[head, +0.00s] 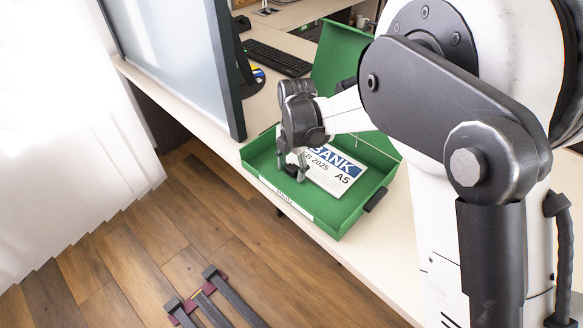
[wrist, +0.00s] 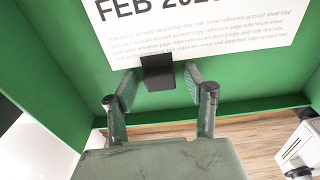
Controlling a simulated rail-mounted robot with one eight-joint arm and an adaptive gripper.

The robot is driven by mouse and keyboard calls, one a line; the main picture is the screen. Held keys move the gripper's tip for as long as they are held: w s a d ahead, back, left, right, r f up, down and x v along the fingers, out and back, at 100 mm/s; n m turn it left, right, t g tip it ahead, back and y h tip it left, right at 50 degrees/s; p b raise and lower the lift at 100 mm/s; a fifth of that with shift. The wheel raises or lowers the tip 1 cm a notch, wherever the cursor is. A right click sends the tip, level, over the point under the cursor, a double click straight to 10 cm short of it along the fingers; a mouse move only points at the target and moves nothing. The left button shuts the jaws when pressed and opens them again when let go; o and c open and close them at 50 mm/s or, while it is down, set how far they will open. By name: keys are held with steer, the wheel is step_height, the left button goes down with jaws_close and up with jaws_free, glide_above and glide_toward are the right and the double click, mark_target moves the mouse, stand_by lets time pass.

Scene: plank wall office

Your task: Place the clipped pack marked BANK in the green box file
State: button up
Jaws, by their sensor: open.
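The BANK pack (head: 334,169), white sheets with a blue band, lies inside the open green box file (head: 349,217). In the wrist view the pack (wrist: 210,30) shows its FEB line and small print, with a black clip (wrist: 158,73) on its near edge. My gripper (head: 292,168) is over the left part of the box. In the wrist view my open gripper (wrist: 160,80) has one finger on each side of the clip, with gaps showing. I cannot tell how high the fingertips are above the box floor.
The box file's lid (head: 337,62) stands raised at the back. A grey partition screen (head: 180,60) stands left of the box, with a black keyboard (head: 277,58) behind it. The box is close to the desk's front edge, with wooden floor (head: 130,250) below.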

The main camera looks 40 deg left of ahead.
step_height(320, 180, up, 12)
steer(key=p, duration=0.1)
steer(key=shift+w+r, duration=0.15)
steer(key=shift+w, duration=0.3)
steer(key=shift+d, duration=0.1)
steer(key=w+d+r+m+t+y, duration=0.1)
steer(key=d+r+m, duration=0.35)
steer(key=d, duration=0.55)
steer(key=w+d+r+m+t, duration=0.1)
steer(key=d+r+m, duration=0.4)
steer(key=d, duration=0.4)
steer(key=w+d+r+m+t+y, duration=0.1)
steer(key=d+r+m, duration=0.4)
steer(key=d, duration=0.5)
steer(key=s+d+f+m+t, duration=0.1)
steer(key=s+d+m, duration=0.3)
steer(key=d+m, duration=0.2)
steer(key=s+d+f+m+t+h, duration=0.1)
steer(key=s+d+m, duration=0.4)
steer(key=d, duration=0.6)
steer(key=s+d+f+m+t+h, duration=0.1)
steer(key=s+d+m+t, duration=0.2)
steer(key=d+m, duration=0.5)
steer(key=shift+s+d+m, duration=0.25)
steer(key=shift+s+m, duration=0.3)
steer(key=shift+s, duration=0.35)
